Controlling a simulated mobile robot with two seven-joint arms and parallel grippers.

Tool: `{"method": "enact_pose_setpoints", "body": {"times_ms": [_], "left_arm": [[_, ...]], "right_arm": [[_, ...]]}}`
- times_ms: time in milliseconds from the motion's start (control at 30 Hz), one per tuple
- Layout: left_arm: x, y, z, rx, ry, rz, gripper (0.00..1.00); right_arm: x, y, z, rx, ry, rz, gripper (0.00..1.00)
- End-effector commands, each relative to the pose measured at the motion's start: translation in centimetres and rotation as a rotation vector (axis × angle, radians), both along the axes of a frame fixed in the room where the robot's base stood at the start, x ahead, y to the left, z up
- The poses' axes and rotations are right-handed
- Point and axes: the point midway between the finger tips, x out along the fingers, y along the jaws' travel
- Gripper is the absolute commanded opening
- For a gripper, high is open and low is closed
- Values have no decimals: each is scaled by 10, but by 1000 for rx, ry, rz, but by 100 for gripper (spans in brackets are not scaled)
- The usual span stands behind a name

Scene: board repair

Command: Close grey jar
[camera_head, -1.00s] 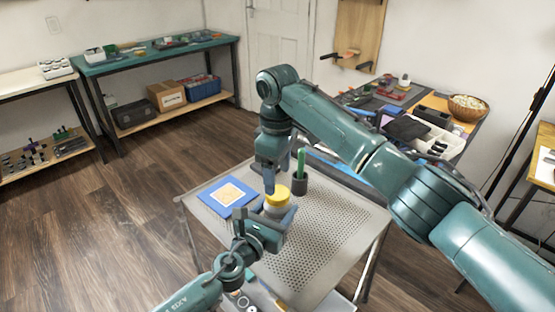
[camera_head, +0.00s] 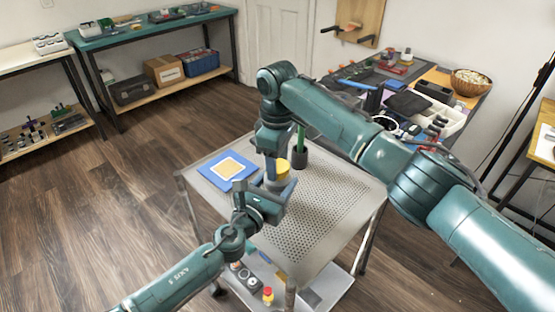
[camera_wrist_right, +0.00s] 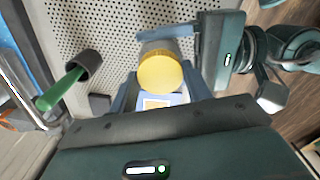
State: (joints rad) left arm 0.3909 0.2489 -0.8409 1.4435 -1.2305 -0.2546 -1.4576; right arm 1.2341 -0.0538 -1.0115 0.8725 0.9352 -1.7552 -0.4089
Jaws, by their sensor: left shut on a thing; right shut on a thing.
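The grey jar (camera_wrist_right: 158,46) stands upright near the middle of the perforated cart top, with a round yellow lid (camera_head: 283,167) at its top. The lid also shows in the right wrist view (camera_wrist_right: 161,72); whether it is fully seated I cannot tell. My left gripper (camera_head: 275,190) is shut around the jar's body from the near side. My right gripper (camera_wrist_right: 160,88) comes from above, with its fingers on either side of the yellow lid, shut on it. The fingers partly hide the jar in the head view.
A dark cup (camera_head: 300,156) with a green stick stands close behind. The perforated cart top (camera_head: 320,205) is clear on the right. Small items, including a red-capped bottle (camera_head: 268,294), sit on the lower shelf.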

Motion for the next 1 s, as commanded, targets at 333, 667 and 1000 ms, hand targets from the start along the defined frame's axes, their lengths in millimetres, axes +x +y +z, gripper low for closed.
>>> {"method": "enact_pose_setpoints", "body": {"times_ms": [333,667,1000], "left_arm": [[0,0,0,1,0,1,0],[0,0,0,1,0,1,0],[0,0,0,1,0,1,0]], "right_arm": [[0,0,0,0,0,-11,20],[0,0,0,0,0,-10,63],[0,0,1,0,-1,-9,73]]}}
